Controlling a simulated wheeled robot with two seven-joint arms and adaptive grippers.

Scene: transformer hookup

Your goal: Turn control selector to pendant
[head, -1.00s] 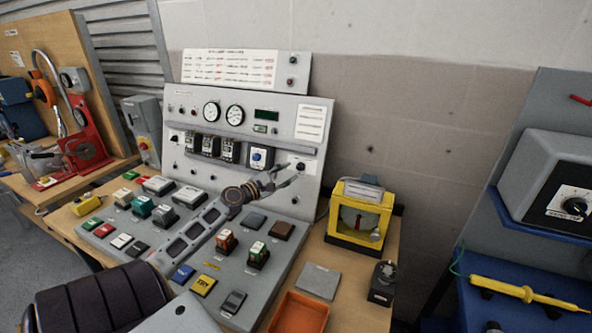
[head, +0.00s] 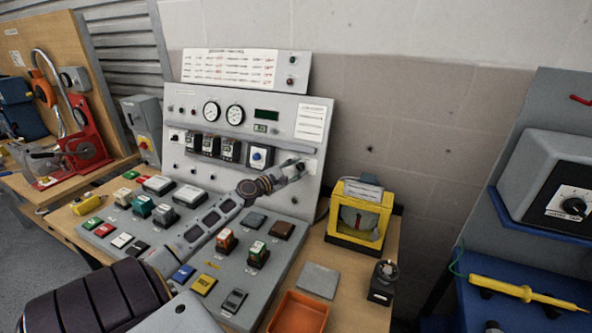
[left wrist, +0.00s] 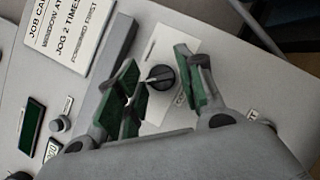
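The control selector (left wrist: 161,77) is a black round knob with a pale pointer line, on a white plate on the upright panel. In the left wrist view its pointer lies toward the left. My left gripper (left wrist: 157,74) is open, with its green-padded fingers on either side of the knob and gaps visible between pads and knob. In the head view, my left gripper (head: 290,169) reaches the right side of the panel and largely covers the knob; its white plate (head: 310,166) shows beside it. The plate lettering is too blurred to read. My right gripper is not in view.
The upright panel (head: 180,104) carries gauges, breakers and a blue-knobbed switch (head: 257,156). The sloping desk below holds several coloured buttons. A ledge (left wrist: 111,60) runs beside the knob in the wrist view. A yellow-framed meter (head: 360,215) stands at right.

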